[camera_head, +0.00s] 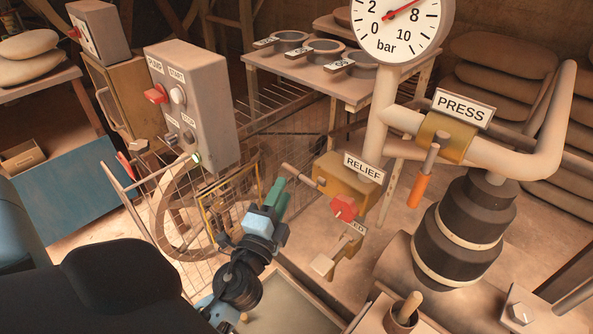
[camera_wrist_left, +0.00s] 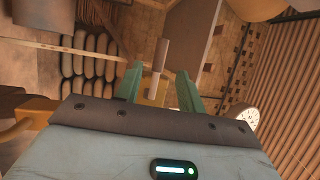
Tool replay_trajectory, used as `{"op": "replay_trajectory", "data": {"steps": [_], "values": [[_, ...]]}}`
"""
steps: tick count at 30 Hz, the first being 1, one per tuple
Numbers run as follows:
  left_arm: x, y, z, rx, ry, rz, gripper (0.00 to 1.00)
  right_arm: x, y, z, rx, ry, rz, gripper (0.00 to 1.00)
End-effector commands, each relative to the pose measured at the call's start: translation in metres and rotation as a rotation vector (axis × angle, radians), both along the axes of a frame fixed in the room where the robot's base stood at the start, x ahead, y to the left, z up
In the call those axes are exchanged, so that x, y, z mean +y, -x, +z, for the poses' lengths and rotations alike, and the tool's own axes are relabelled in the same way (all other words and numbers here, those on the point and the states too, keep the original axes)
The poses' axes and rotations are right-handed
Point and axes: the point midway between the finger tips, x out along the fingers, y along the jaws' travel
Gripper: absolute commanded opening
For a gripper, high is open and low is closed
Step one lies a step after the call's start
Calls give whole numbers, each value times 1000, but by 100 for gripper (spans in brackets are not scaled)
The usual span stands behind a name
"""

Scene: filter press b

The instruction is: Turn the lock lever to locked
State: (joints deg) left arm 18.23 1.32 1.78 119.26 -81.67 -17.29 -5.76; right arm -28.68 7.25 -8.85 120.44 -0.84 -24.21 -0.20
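A small plate ending in "ED" (camera_head: 357,229) stands by a brass block low on the press bench. A pale lever with a squarish end (camera_head: 322,264) sits there, and a red knob (camera_head: 343,207) is just above. My left gripper (camera_head: 278,194) is left of them, its teal fingers pointing up toward the brass RELIEF valve (camera_head: 350,188) and its pale rod handle (camera_head: 302,175). In the left wrist view the fingers (camera_wrist_left: 158,88) are apart, with a pale rod (camera_wrist_left: 160,56) showing between and beyond their tips; contact cannot be told. My right gripper is out of view.
A grey control box (camera_head: 190,105) with a red switch stands left, beside a large handwheel (camera_head: 172,215). The gauge (camera_head: 402,25) and PRESS valve (camera_head: 445,138) with orange-gripped handle are right. A cup (camera_head: 402,318) holding a wooden stick is at the front.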

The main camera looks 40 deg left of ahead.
Motion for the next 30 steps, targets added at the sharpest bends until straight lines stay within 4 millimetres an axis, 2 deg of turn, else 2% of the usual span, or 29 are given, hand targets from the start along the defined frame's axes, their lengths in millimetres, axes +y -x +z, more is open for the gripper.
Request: {"op": "replay_trajectory", "data": {"steps": [9,15,26,30], "values": [[15,-43,11,-3,-2,0,39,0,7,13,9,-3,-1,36],[21,-62,13,-1,1,0,39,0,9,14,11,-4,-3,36],[23,-67,13,1,1,0,39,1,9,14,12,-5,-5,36],[23,-67,13,1,1,0,23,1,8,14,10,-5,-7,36]]}}
